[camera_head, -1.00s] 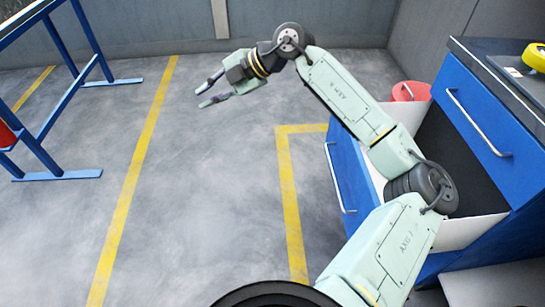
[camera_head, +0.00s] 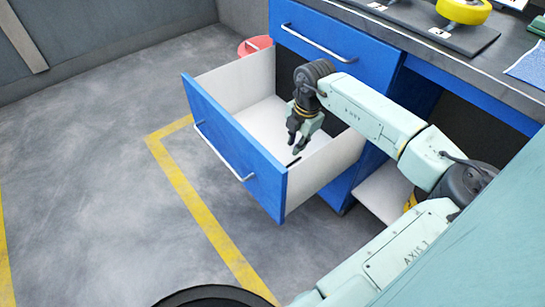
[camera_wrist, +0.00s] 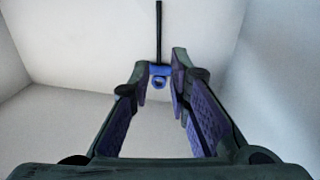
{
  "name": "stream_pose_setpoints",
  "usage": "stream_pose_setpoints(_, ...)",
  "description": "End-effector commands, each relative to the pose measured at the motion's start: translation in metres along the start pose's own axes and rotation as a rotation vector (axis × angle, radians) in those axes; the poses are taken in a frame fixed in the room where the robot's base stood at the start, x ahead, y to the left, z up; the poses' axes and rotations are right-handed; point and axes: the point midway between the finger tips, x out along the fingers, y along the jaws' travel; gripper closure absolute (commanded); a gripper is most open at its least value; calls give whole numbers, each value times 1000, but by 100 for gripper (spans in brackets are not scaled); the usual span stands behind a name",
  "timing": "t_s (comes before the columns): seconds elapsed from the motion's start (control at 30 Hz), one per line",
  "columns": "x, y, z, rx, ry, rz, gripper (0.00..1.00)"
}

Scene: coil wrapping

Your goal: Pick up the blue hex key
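The blue hex key shows in the wrist view, with a small blue head (camera_wrist: 159,72) and a thin black shaft pointing away from me. It lies in the open drawer (camera_head: 232,142). In the head view only a short dark piece of it seems to show by the fingers. My gripper (camera_head: 295,143) reaches down inside the drawer. In the wrist view my gripper (camera_wrist: 163,72) is open, with a clear gap between its purple-padded fingers. The blue head appears in line with that gap, close to the fingertips. I cannot tell whether a finger touches it.
White drawer walls stand close around my gripper. The blue cabinet (camera_head: 350,45) has a shut drawer above and a worktop (camera_head: 515,65) with a yellow object (camera_head: 464,11). A red round container (camera_head: 255,46) stands behind the drawer. The floor to the left is clear.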

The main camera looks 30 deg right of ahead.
Motion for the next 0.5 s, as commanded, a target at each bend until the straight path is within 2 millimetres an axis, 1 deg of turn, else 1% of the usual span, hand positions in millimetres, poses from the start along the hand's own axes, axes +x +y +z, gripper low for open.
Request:
stream_pose_setpoints(0.07, 6, -5, 1, -5, 1, 1, 83)
stream_pose_setpoints(0.17, 15, -2, 0, -5, 4, 3, 83)
stream_pose_setpoints(0.4, 52, -2, -1, -4, 4, 3, 83)
stream_pose_setpoints(0.5, 58, -2, 0, -4, 2, 2, 83)
